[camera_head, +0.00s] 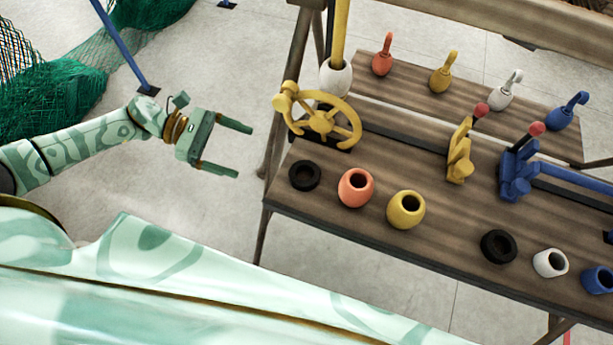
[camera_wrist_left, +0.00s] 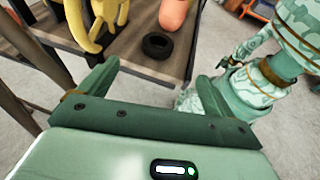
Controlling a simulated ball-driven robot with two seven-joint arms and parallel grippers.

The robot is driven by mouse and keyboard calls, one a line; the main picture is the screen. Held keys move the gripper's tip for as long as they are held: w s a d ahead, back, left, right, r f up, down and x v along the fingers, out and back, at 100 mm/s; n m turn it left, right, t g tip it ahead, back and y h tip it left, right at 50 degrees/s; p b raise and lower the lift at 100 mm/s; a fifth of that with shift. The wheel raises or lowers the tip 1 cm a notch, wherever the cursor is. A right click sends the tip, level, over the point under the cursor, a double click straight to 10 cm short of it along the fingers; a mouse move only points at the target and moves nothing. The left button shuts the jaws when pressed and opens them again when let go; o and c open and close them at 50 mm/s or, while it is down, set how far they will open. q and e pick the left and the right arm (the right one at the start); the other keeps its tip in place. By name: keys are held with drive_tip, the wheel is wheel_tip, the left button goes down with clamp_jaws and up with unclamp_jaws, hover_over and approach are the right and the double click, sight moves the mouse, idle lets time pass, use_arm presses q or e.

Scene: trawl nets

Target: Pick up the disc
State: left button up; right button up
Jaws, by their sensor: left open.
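Two black round discs with a hollow middle, like thick rings, lie flat on the near shelf of the wooden bench. One black disc (camera_head: 304,186) is at the shelf's left end; the other black disc (camera_head: 498,257) is farther right. A black disc also shows in the left wrist view (camera_wrist_left: 158,53), beyond the fingers near the shelf edge. I cannot tell which disc is meant. My left gripper (camera_head: 243,151) is open and empty, left of the bench and apart from the left disc. Its two fingers show in the left wrist view (camera_wrist_left: 158,72).
The stepped wooden bench (camera_head: 335,220) holds an orange pot (camera_head: 356,200), a yellow pot (camera_head: 406,224), a white pot (camera_head: 550,274) and a blue pot (camera_head: 598,291). A yellow handwheel (camera_head: 323,121) stands behind the left disc. Green netting (camera_head: 60,95) lies at left.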

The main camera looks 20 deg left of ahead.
sight(313, 176)
use_arm(q)
drive_tip(key=p+x, duration=0.1)
drive_tip(key=x, duration=1.5)
drive_tip(key=shift+w+d+f, duration=0.15)
drive_tip(key=shift+d+f, duration=0.15)
drive_tip(key=c, duration=1.1)
